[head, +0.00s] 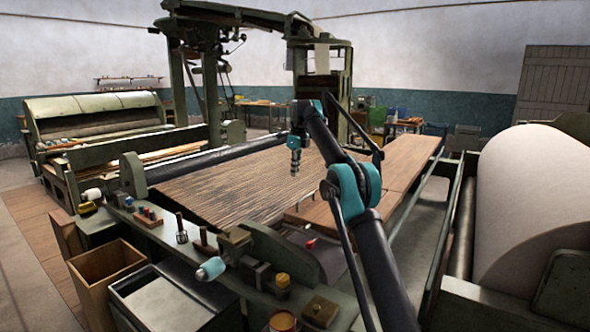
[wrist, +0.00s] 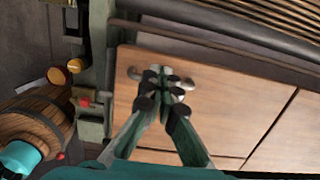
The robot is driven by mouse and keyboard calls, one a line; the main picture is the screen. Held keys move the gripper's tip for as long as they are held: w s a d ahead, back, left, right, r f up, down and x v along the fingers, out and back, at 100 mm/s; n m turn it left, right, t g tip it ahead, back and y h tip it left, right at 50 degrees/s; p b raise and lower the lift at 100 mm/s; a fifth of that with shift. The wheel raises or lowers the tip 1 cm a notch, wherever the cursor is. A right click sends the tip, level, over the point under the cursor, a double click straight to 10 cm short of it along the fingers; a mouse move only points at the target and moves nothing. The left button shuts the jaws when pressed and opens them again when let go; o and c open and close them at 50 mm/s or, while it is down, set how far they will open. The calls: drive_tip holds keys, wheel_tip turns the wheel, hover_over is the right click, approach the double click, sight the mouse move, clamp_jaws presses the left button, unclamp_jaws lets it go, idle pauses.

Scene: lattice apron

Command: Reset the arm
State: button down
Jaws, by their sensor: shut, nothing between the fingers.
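My arm rises from the lower right of the head view, bends at a teal joint (head: 350,190) and reaches up over the wooden loom bed. My gripper (head: 294,168) hangs down from the arm's far end above the slatted wooden surface (head: 240,180). In the wrist view my gripper (wrist: 163,90) shows two greenish fingers with dark pads. The fingertips are together with nothing between them. Below them lies a smooth wooden panel (wrist: 240,110), apart from the fingers as far as I can tell.
The machine's front rail holds several small tools and spools (head: 150,215). An open wooden bin (head: 105,265) stands at the lower left. A large pale roll (head: 535,200) fills the right side. A tall green frame (head: 200,80) stands behind. In the wrist view a wooden barrel-like object (wrist: 35,125) lies at left.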

drive_tip(key=s+d+f+n+t, duration=0.2)
drive_tip(key=s+d+f+n, duration=0.2)
drive_tip(key=s+d+n, duration=1.05)
drive_tip(key=s+d+f+n, duration=0.3)
drive_tip(key=s+f, duration=0.4)
drive_tip(key=s, duration=0.5)
drive_tip(key=s+d+f+n+t, duration=0.1)
drive_tip(key=s+d+f+n, duration=0.2)
drive_tip(key=s, duration=1)
drive_tip(key=s+d+f+n+h, duration=0.1)
drive_tip(key=s+d+f+n, duration=0.2)
drive_tip(key=s+d+f, duration=0.3)
drive_tip(key=s+f, duration=0.5)
drive_tip(key=s, duration=0.2)
drive_tip(key=shift+s+d+f+t, duration=0.2)
drive_tip(key=shift+d+t, duration=0.1)
drive_tip(key=shift+d, duration=0.05)
drive_tip(key=shift+n, duration=0.25)
